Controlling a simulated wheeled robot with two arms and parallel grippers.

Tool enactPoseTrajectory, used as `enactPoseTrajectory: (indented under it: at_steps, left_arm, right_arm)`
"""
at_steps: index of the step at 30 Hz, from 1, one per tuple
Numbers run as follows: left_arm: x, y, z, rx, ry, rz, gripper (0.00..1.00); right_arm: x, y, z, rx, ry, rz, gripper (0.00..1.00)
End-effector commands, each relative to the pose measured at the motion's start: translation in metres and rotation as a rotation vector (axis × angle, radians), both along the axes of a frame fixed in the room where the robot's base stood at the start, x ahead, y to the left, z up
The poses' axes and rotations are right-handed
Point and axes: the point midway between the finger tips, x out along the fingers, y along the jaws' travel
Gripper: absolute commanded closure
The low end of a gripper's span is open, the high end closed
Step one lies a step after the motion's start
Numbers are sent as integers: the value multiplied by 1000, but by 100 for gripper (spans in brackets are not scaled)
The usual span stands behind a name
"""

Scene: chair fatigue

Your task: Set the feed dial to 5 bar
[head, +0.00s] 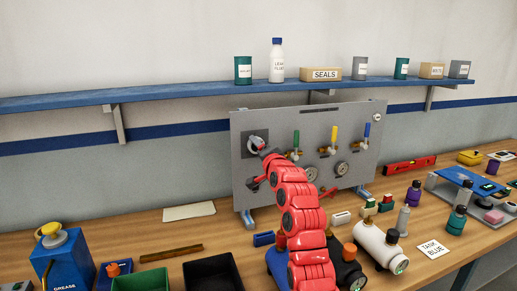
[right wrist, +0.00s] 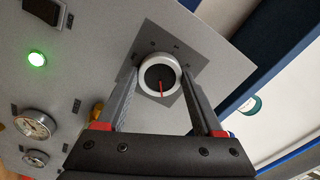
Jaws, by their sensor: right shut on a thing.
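The feed dial (right wrist: 160,77) is a round knob with a light rim, a dark face and a red pointer, set on a dark square plate. In the right wrist view the pointer points straight down in the picture; the scale marks around it are too small to read. My right gripper (right wrist: 160,84) has a finger on each side of the dial and is shut on its rim. In the head view the red right arm reaches up to the dial (head: 256,143) at the upper left of the grey panel (head: 310,115). My left gripper is not in view.
The panel also has green, yellow and blue valve levers (head: 334,135), gauges (head: 341,168) and a lit green lamp (right wrist: 37,59). A blue shelf (head: 190,95) runs above. Bottles, bins and a white cylinder (head: 378,244) crowd the bench around the arm.

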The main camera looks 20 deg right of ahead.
Motion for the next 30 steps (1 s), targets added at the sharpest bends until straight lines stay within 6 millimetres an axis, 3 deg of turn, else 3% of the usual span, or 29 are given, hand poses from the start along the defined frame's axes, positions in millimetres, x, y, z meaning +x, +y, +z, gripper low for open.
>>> enactPoseTrajectory:
  at_steps: [15,30]
  left_arm:
    - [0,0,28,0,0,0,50]
    - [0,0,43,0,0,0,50]
  right_arm:
    - [0,0,3,450,17,-1,87]
    - [0,-1,0,647,24,-2,87]
